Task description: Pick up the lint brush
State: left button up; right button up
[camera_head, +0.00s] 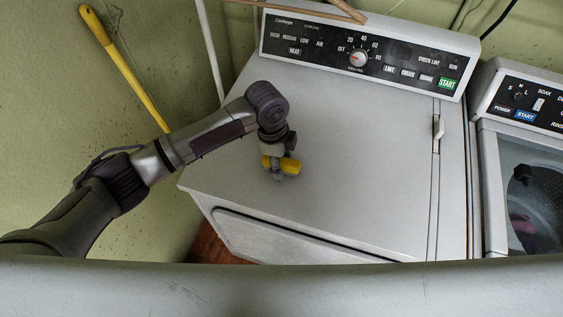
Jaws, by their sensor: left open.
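A small yellow object (290,166), which looks like the lint brush, is on the white dryer top (350,165), left of its middle. My left gripper (279,173) comes down over it from above, its fingers at the yellow object. The gripper is open. Parts of the object are hidden behind the gripper, so its full shape does not show. I cannot tell whether the fingers touch it. My right gripper is not in view.
The dryer's control panel (365,52) rises along the back, with wooden sticks (345,10) above it. A washer (535,120) with a see-through lid stands at the right. A long yellow handle (120,65) leans at the left wall. Much of the dryer top is clear.

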aim_at(286, 160)
pick_arm(q)
jog(key=shift+f, duration=0.1)
grip_shut()
dwell(0.4)
jog(key=shift+r+b, duration=0.3)
jog(key=shift+r, duration=0.1)
jog(key=r, duration=0.1)
jog(key=r+b, duration=0.1)
jog(key=r, duration=0.2)
jog(key=shift+d+b, duration=0.35)
jog(key=shift+b, duration=0.05)
jog(key=s+d+r+b, duration=0.2)
jog(key=d+r, duration=0.4)
jog(key=d, duration=0.4)
jog(key=shift+s+d+r+b, duration=0.35)
jog(key=shift+r+b, duration=0.05)
jog(key=shift+b, duration=0.2)
